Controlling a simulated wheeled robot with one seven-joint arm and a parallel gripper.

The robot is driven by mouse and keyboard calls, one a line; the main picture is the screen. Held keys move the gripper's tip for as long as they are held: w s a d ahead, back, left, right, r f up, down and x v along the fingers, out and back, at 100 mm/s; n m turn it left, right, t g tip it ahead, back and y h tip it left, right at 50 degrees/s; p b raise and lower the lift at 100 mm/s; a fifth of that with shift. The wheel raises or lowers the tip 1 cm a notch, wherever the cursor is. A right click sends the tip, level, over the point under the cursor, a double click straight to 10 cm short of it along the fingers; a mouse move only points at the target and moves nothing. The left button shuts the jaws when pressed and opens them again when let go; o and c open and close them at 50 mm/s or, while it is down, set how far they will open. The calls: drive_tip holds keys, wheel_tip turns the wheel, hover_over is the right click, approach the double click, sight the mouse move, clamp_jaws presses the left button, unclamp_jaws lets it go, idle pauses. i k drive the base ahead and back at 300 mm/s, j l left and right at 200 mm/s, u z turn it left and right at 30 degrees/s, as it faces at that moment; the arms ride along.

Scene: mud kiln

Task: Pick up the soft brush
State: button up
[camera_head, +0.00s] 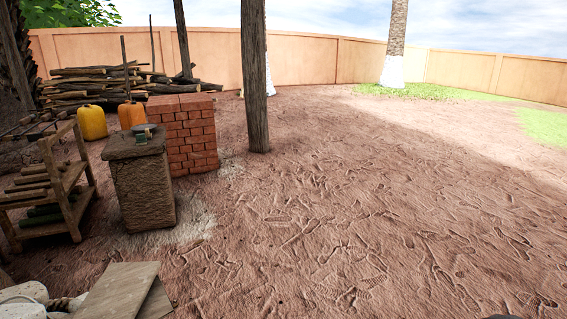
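I cannot make out a soft brush anywhere in the head view. A small grey-green object (141,134) sits on top of a square clay-coloured pedestal (147,190) at the left; it is too small to tell what it is. My gripper is not in view.
A wooden rack (74,205) stands left of the pedestal, with stacked red bricks (190,140) behind it. Flat slabs (115,292) lie at the lower left. A wooden post (255,80) rises past the bricks. Open footprinted mud ground fills the middle and right.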

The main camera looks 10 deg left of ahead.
sight(141, 139)
drive_tip(key=i+j+u, duration=0.25)
drive_tip(key=i+u, duration=0.15)
drive_tip(key=i, duration=0.35)
drive_tip(key=i+u, duration=0.45)
drive_tip(key=i, duration=0.3)
drive_tip(key=i+l+u, duration=0.4)
drive_tip(key=i, duration=0.35)
drive_tip(key=i+j, duration=0.2)
drive_tip(key=i, duration=0.3)
drive_tip(key=i+j+u, duration=0.15)
drive_tip(key=i, duration=0.35)
drive_tip(key=i+j, duration=0.15)
drive_tip(key=i, duration=0.4)
drive_tip(key=i+j+z, duration=0.3)
drive_tip(key=i+j, duration=0.4)
